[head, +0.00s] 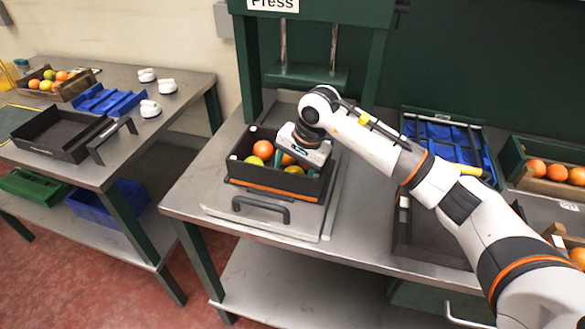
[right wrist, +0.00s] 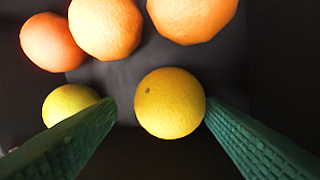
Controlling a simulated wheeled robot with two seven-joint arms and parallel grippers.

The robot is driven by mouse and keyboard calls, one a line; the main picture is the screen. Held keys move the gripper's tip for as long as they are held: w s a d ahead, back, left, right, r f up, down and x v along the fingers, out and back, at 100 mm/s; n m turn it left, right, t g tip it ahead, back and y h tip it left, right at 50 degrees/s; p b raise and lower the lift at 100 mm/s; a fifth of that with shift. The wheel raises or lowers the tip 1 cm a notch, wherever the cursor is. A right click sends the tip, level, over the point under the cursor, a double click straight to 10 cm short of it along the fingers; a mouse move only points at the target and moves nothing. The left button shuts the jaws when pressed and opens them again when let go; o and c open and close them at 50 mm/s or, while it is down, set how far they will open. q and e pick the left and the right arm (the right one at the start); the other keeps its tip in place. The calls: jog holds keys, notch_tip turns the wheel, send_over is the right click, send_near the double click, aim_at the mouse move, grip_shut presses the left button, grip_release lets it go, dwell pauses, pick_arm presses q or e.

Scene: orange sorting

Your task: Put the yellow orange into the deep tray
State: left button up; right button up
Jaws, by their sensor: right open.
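A black box (head: 232,172) under the press holds several fruits. My right gripper (head: 293,160) reaches down into it, open. In the right wrist view the green fingers of my right gripper (right wrist: 160,108) stand on either side of a yellow orange (right wrist: 170,102) with a small dark spot. The right finger looks very close to it; I cannot tell if it touches. This orange also shows partly in the head view (head: 294,169). A second yellow fruit (right wrist: 70,103) lies left of the left finger. I cannot tell for sure which tray is the deep one. My left gripper is out of view.
More orange fruits (right wrist: 105,28) lie along the box's far side. A dark tray (head: 405,236) is partly hidden behind my right arm. A black tray (head: 62,143) sits on the left table. Crates of fruit (head: 543,184) stand at right. The green press frame (head: 250,65) rises behind the box.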

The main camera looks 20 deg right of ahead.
jog(key=shift+s+d+f, duration=0.15)
jog(key=shift+s+f, duration=0.05)
jog(key=shift+f, duration=0.2)
jog(key=shift+w+d+r+p, duration=0.15)
jog(key=shift+r+p, duration=0.2)
jog(key=shift+r, duration=0.4)
jog(key=v, duration=0.2)
jog(key=shift+r+p, duration=0.35)
jog(key=shift+p, duration=0.05)
jog(key=shift+a+r+p, duration=0.15)
jog(key=shift+r+p, duration=0.4)
jog(key=shift+r, duration=0.8)
jog(key=shift+a+r+p, duration=0.1)
jog(key=shift+r+p, duration=0.4)
jog(key=shift+r, duration=0.9)
